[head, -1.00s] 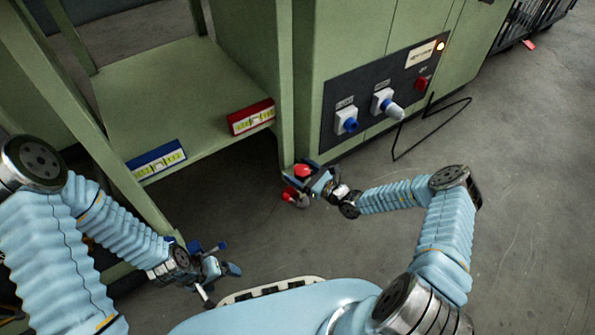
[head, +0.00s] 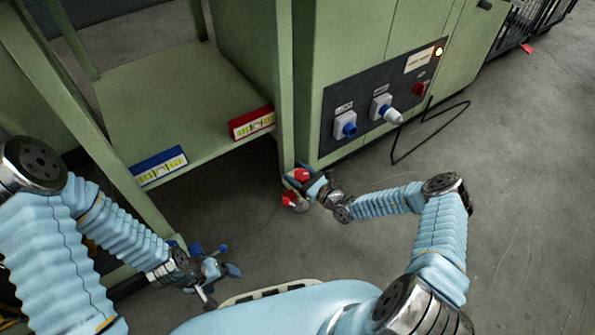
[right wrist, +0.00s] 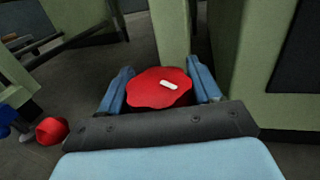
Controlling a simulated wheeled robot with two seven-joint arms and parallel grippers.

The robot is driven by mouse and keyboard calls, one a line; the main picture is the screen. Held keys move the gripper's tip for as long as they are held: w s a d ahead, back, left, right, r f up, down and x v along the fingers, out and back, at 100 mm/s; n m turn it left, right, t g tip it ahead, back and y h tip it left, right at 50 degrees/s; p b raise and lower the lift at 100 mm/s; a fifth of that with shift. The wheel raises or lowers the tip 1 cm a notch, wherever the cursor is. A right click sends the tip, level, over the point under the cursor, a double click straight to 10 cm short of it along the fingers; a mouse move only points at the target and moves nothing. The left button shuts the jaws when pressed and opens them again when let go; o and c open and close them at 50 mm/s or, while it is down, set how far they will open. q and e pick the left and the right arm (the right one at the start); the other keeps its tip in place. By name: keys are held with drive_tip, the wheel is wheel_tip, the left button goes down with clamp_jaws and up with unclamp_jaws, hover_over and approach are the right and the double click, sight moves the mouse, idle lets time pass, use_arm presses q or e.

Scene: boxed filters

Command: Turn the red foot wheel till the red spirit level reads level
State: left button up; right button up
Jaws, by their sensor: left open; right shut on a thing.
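The red foot wheel (right wrist: 150,92) fills the space between the fingers of my right gripper (right wrist: 160,90) in the right wrist view. It has a lobed rim and a white mark on top. In the head view my right gripper (head: 308,181) is shut on the wheel (head: 298,174) at the foot of the green frame's right leg. The red spirit level (head: 251,123) is on the front edge of the shelf, at its right; its bubble is too small to read surely. My left gripper (head: 212,272) is open and empty, low at the left leg.
A blue spirit level (head: 159,166) sits at the shelf's left. A blue foot wheel (right wrist: 8,118) and a second red thing (right wrist: 52,130) show in the right wrist view. A green cabinet with a dark socket panel (head: 375,100) stands at right. A black cable (head: 425,130) lies beside it.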

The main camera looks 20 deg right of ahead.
drive_tip(key=shift+r+m+h+p, duration=0.25)
drive_tip(key=shift+m+h+p, duration=0.05)
drive_tip(key=shift+h, duration=0.1)
drive_tip(key=shift+f+t, duration=0.25)
drive_tip(key=shift+t, duration=0.05)
use_arm(q)
drive_tip(key=shift+v, duration=0.85)
drive_tip(key=shift+w+d, duration=0.1)
drive_tip(key=shift+d, duration=0.1)
use_arm(e)
drive_tip(key=o, duration=1)
drive_tip(key=shift+c, duration=0.2)
use_arm(q)
drive_tip(key=shift+r+p, duration=0.85)
use_arm(e)
drive_tip(key=v, duration=1.4)
